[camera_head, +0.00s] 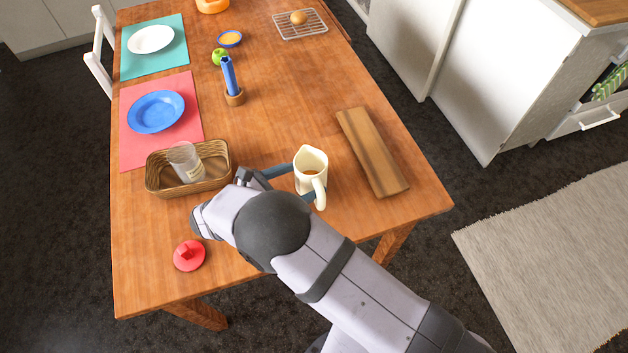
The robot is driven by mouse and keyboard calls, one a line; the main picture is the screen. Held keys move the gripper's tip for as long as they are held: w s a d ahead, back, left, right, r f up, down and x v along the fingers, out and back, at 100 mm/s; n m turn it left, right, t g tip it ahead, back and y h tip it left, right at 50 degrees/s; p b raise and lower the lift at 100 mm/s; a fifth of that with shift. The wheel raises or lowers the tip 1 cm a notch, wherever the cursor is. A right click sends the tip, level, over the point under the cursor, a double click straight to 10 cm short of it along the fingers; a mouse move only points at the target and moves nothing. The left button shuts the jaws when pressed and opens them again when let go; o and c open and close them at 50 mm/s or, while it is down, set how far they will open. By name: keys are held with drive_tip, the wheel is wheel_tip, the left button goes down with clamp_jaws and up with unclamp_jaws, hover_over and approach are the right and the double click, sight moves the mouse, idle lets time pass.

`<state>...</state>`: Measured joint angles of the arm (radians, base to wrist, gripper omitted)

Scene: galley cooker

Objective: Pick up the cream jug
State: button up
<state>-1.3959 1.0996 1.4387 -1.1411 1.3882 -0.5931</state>
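The cream jug (309,163) stands upright near the front right of the wooden table, with something brownish inside. Its handle (320,191) points toward the front of the table. My gripper (297,182) reaches in from the left at the jug's height. Its blue-grey fingers are apart, one at the jug's far left side and one at its near side by the handle. The jug is between them. Whether the fingers press on the jug or stand clear of it cannot be told. My arm hides part of the table in front.
A wooden board (372,152) lies close on the jug's right. A wicker basket (160,190) with a clear container (184,160) is at the left. A red lidlike item (188,256) lies near the front edge. A blue bottle-like item (229,76) stands farther back; the table between is clear.

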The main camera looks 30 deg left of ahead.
drive_tip(key=shift+x, duration=1)
drive_tip(key=c, duration=0.9)
drive_tip(key=shift+r, duration=0.1)
